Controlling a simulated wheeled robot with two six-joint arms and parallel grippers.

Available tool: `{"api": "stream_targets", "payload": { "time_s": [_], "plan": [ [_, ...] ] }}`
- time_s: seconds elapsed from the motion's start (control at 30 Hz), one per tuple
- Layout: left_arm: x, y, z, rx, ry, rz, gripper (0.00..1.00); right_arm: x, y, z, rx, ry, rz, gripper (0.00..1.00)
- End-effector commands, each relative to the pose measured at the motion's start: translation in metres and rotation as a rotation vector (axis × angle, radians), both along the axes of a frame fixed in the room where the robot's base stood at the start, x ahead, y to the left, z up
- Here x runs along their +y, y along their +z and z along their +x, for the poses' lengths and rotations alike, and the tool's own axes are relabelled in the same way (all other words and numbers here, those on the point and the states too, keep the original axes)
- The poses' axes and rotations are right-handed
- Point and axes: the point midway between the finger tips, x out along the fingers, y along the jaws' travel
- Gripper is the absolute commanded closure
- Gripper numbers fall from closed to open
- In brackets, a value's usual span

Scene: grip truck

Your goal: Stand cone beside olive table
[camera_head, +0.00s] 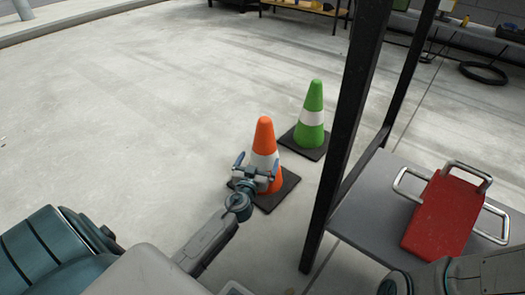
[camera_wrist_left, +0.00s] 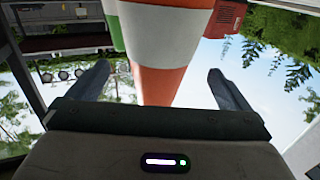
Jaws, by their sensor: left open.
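An orange cone (camera_head: 264,138) with a white band stands upright on its dark square base on the concrete floor. My left gripper (camera_head: 257,168) is open at the cone's lower part, with a finger on either side. In the left wrist view the orange cone (camera_wrist_left: 160,84) fills the space between the open fingers (camera_wrist_left: 160,88); I cannot tell whether they touch it. A green cone (camera_head: 313,98) with a white band stands just behind and to the right. A yellowish-brown table (camera_head: 300,6) is at the far top; I cannot tell whether it is the olive one.
A grey table (camera_head: 370,215) with dark posts (camera_head: 345,130) stands close on the right. A red case (camera_head: 443,215) with metal handles lies on it. A black hose coil (camera_head: 483,72) lies at the far right. The floor to the left is clear.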

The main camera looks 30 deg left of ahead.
Motion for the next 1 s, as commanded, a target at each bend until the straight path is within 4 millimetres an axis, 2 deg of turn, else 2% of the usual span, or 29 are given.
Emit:
{"api": "stream_targets", "payload": {
  "time_s": [0.1,0.3,1.0],
  "plan": [
    [-0.007,0.000,-0.021,0.001,0.000,-0.001,0.00,0.000,0.003,0.000,-0.001,-0.001,-0.001,1.00],
    [-0.013,0.000,-0.040,0.000,-0.001,0.000,0.00,0.000,0.003,0.000,-0.001,-0.002,0.000,1.00],
    [-0.014,0.000,-0.043,0.000,0.000,0.000,0.00,0.000,0.004,0.000,-0.001,-0.003,-0.003,1.00]
  ]
}}
